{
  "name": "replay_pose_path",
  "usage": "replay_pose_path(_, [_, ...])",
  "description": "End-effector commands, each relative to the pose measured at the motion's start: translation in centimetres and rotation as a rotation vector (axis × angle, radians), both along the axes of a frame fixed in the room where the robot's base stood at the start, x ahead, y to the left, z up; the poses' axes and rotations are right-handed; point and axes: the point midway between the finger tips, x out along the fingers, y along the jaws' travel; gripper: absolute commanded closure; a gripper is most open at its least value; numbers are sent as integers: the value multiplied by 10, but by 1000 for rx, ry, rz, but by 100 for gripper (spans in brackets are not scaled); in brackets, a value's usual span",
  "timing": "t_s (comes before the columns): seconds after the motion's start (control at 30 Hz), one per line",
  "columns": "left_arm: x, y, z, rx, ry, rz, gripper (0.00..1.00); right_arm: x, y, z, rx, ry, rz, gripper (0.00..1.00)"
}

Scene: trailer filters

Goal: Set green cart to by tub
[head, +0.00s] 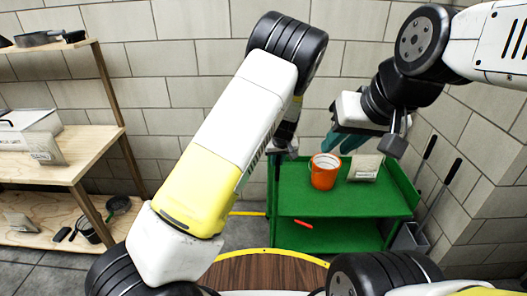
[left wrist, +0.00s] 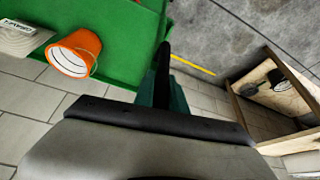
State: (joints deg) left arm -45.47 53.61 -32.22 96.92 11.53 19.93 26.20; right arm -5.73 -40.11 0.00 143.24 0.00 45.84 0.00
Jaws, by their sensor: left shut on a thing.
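The green cart (head: 310,205) stands against the block wall at the centre right, with an upper tray and a lower shelf. It also shows in the left wrist view (left wrist: 122,40). My left gripper (head: 285,152) is at the cart's left end, shut on its handle; my arm partly hides the grip. In the left wrist view its fingers (left wrist: 167,85) are beside the cart's edge. My right gripper (head: 350,142) hangs above the cart's back, its teal fingers apart and apparently empty. A grey tub-like container (head: 410,238) stands on the floor just right of the cart.
An orange bucket (head: 324,171) and a labelled pale packet (head: 366,167) sit on the cart's top; a red item (head: 303,224) is below. Long-handled tools (head: 447,183) lean at the right wall. Wooden shelving (head: 75,155) fills the left. A round wooden table (head: 262,272) is in front.

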Motion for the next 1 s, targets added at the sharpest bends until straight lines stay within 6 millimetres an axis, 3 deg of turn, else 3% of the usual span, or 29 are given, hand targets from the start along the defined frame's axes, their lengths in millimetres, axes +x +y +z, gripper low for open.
replay_pose_path(0.1, [-3, -22, -2, -2, 6, -7, 100, 0, 0, 0, 0, 0, 0, 74])
replay_pose_path(0.3, [-4, -39, -2, -3, 6, -4, 100, 0, 0, 0, 0, 0, 0, 74])
replay_pose_path(0.9, [-3, -49, -2, -3, 4, -3, 100, 0, 0, 0, 0, 0, 0, 74])
replay_pose_path(0.93, [-3, -49, -2, -3, 4, -3, 82, 0, 0, 0, 0, 0, 0, 74])
replay_pose_path(1.0, [-3, -48, -2, -3, 4, -3, 68, 0, 0, 0, 0, 0, 0, 74])
